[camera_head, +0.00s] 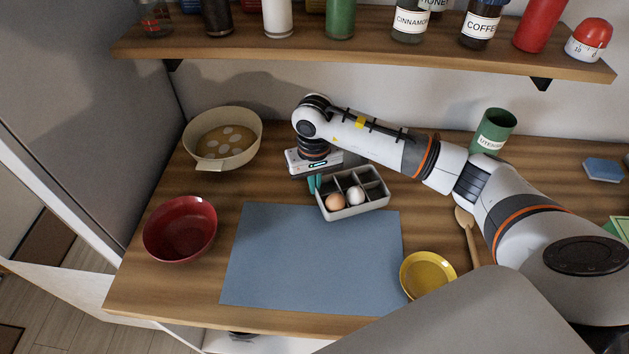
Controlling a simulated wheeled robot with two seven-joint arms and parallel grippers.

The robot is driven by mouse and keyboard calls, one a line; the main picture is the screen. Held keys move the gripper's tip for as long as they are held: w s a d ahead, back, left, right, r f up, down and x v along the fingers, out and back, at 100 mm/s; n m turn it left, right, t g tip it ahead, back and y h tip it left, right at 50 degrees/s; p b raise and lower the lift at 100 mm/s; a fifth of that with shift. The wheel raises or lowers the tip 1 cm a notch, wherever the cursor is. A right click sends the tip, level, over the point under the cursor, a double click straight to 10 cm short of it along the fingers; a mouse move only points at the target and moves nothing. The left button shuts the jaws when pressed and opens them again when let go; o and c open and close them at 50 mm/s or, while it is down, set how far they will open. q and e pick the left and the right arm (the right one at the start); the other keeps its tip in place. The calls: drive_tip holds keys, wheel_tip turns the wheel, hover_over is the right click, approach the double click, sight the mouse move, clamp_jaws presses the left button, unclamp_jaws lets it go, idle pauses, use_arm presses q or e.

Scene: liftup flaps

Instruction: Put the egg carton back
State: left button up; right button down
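The egg carton (362,209) is a grey open box with several compartments. It sits on the wooden counter behind the blue mat. A brown egg (335,202) and a white egg (355,195) lie in its front compartments. My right arm comes in from the right and reaches over behind the carton. My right gripper (314,184) points down at the carton's left end, with teal fingertips at or very close to its left wall. Whether the fingers are closed on that wall I cannot tell. My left gripper is not in view.
A blue mat (310,260) lies in front. A red bowl (180,229), a cream pan (222,138) with round pieces, a yellow plate (428,275), a wooden spoon (467,230) and a green utensil cup (494,131) surround the area. A shelf (360,58) with jars overhangs the back.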

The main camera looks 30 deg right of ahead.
drive_tip(key=shift+f+p, duration=0.3)
drive_tip(key=shift+p, duration=0.05)
drive_tip(key=shift+w+d+f, duration=0.15)
drive_tip(key=shift+f, duration=0.15)
drive_tip(key=shift+f+b, duration=0.2)
drive_tip(key=shift+b, duration=0.1)
drive_tip(key=c, duration=1.6)
unclamp_jaws()
drive_tip(key=shift+c, duration=0.2)
